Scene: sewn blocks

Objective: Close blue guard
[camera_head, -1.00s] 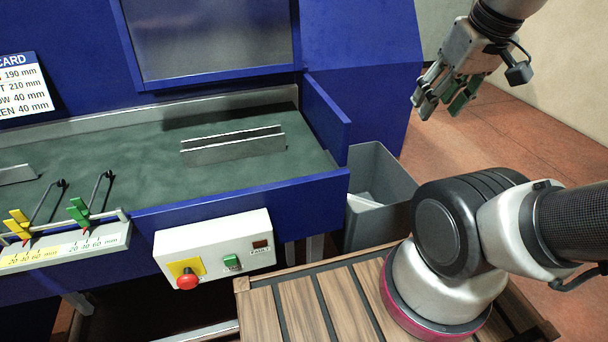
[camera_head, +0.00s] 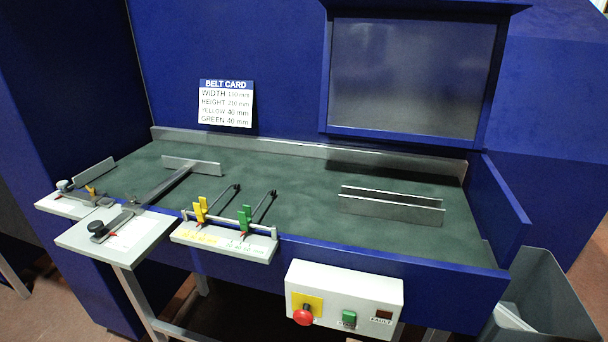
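The blue guard (camera_head: 415,136) is a blue frame around a grey see-through panel, at the back right above the green bed of the machine. Its panel stands upright against the blue housing, and the bed in front of it is uncovered. I cannot tell from this view how the guard is hinged. My gripper is not in the current view.
A control box (camera_head: 343,299) with a red button and a green button hangs on the front. Yellow (camera_head: 200,210) and green (camera_head: 244,219) pointers stand on a scale at the front edge. Metal rails (camera_head: 391,205) stand on the bed. A grey bin (camera_head: 540,297) stands at the right.

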